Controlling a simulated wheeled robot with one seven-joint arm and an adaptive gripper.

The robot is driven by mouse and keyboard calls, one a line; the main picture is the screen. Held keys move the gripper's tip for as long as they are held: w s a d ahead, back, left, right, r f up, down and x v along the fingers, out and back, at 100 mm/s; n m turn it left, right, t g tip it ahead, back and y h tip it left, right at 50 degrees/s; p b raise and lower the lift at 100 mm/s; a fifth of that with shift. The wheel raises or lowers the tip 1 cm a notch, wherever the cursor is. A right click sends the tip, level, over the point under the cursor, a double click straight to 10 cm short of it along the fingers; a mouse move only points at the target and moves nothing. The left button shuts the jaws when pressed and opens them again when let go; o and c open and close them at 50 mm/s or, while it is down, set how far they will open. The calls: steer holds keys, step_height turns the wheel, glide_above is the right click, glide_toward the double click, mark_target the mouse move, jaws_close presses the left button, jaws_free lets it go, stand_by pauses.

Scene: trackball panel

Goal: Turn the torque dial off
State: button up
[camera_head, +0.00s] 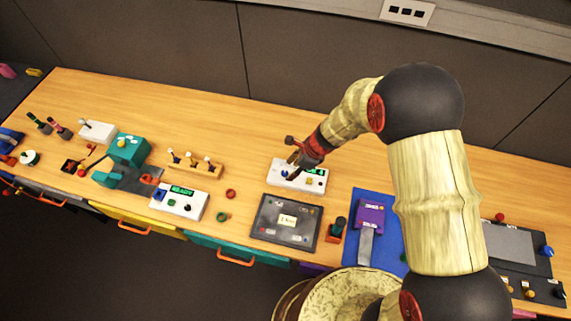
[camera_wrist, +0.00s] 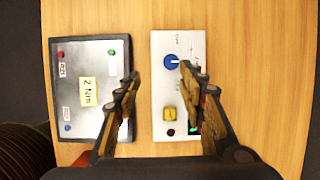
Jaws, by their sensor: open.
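The white control panel (camera_head: 283,180) lies on the wooden bench and also shows in the wrist view (camera_wrist: 160,90). Its round blue dial (camera_wrist: 171,62) has a light pointer line toward the right of the wrist picture; the small lettering around it is not readable. My gripper (camera_wrist: 160,74) is open and empty. The right finger's tip is close beside the dial in the picture, and the left finger's tip is over the gap at the panel's left edge. I cannot tell whether the right finger touches the dial. In the head view, my gripper (camera_head: 297,160) is above this panel.
The white panel also has a yellow button (camera_wrist: 168,113) and a green display (camera_wrist: 195,130), partly hidden by the right finger. A dark panel (camera_head: 270,205) labelled "2 Nm" (camera_wrist: 87,91) lies beside it. Several other devices stand along the bench. Bare wood shows behind the white panel.

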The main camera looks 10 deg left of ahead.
mark_target(285, 173)
steer(key=f+m, duration=0.1)
steer(key=f, duration=0.1)
steer(key=w+a+f+m+b, duration=0.1)
steer(key=f, duration=0.1)
steer(key=w+a+f, duration=0.1)
steer(key=f, duration=0.2)
steer(key=shift+w+a+m+t, duration=0.25)
steer(key=shift+m+t, duration=0.05)
steer(key=shift+m, duration=0.1)
steer(key=shift+r, duration=0.1)
steer(key=c, duration=0.3)
jaws_close()
